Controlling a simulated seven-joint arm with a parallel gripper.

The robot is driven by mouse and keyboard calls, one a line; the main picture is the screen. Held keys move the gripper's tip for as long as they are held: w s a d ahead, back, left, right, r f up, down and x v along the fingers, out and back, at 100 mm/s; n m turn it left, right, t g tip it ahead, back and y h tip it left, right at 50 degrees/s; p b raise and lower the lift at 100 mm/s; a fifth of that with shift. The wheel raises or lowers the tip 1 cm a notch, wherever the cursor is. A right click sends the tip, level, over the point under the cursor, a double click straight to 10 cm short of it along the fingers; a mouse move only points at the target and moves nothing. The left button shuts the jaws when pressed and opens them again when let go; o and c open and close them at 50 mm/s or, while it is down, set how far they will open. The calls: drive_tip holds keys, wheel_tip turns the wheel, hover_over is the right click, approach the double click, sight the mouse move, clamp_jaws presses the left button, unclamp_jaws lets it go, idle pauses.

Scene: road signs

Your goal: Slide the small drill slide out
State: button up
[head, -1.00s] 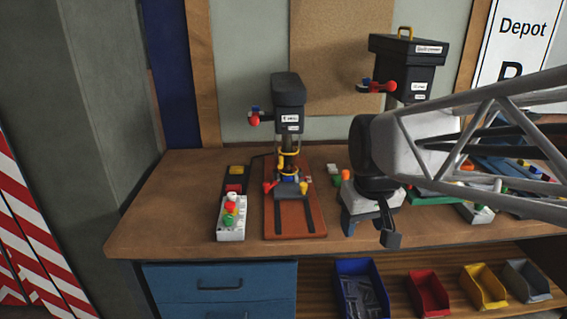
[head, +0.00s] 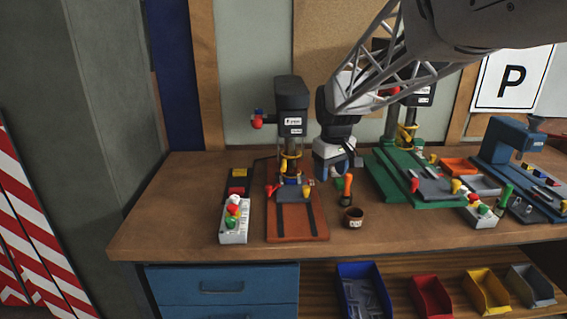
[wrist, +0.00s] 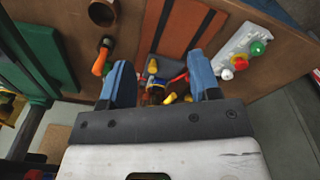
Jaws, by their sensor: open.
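The small drill (head: 291,110) stands on a red-brown base (head: 290,234) with two dark slots, at the left part of the bench. My gripper (head: 333,172) is open and empty, just right of the drill's column and above the bench. In the wrist view the slide (wrist: 172,68), yellow knob and red handle show between and beyond my blue fingertips (wrist: 160,75). The slide's far parts are partly hidden there.
An orange-handled tool (head: 347,190) and a brown cup (head: 353,217) stand right of the base. A control box (head: 233,222) with coloured buttons is at its left. A larger green drill (head: 400,175) stands to the right. The bench front is clear.

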drive_tip(key=w+a+f+n, duration=0.15)
drive_tip(key=w+f, duration=0.25)
drive_tip(key=w, duration=0.6)
drive_tip(key=n+g, duration=0.1)
drive_tip(key=n, duration=0.1)
hover_over(306, 187)
wheel_tip(306, 187, down, 6)
drive_tip(key=shift+w+f, duration=0.1)
drive_tip(key=shift+f, duration=0.1)
drive_tip(key=shift+f, duration=3.8)
clamp_jaws()
